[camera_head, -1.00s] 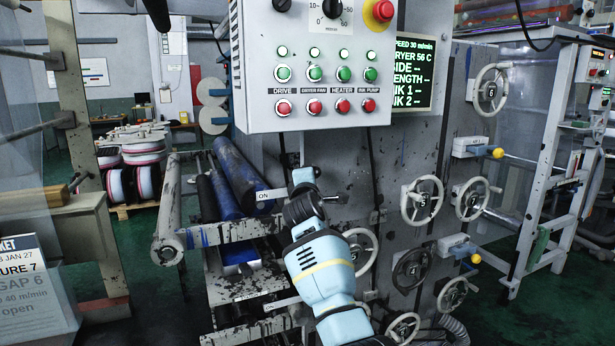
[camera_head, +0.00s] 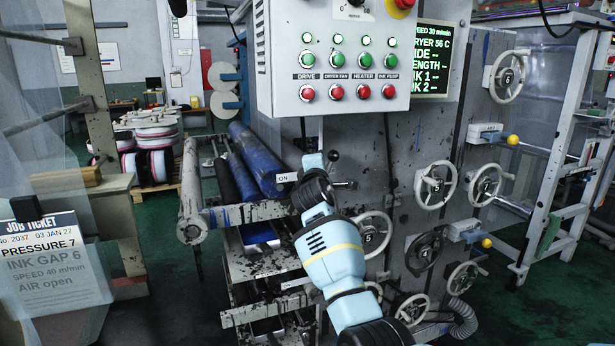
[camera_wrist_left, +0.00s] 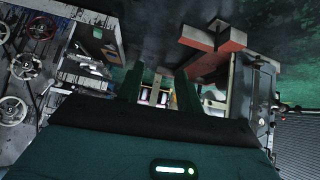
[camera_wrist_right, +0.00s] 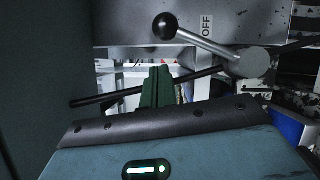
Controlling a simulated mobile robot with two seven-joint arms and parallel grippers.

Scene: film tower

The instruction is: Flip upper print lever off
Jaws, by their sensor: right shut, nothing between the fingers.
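In the right wrist view a lever with a black ball knob (camera_wrist_right: 165,27) and a bright metal rod runs to a round pivot (camera_wrist_right: 253,62), beside an OFF label (camera_wrist_right: 207,27). In the head view a black ball knob (camera_head: 333,157) stands just right of the end of my right arm, near an ON label (camera_head: 287,177). My right gripper (camera_wrist_right: 158,86) is shut and empty, its fingertips below the lever rod in its wrist view. In the head view its fingertips are hidden. My left gripper (camera_wrist_left: 158,90) is open and empty, away from the lever.
The control panel (camera_head: 340,65) with lit buttons hangs above my right arm. Blue rollers (camera_head: 258,160) lie to its left, and handwheels (camera_head: 435,185) to its right. A dark rod (camera_wrist_right: 95,99) crosses behind the right fingers. A job ticket (camera_head: 45,260) shows at left.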

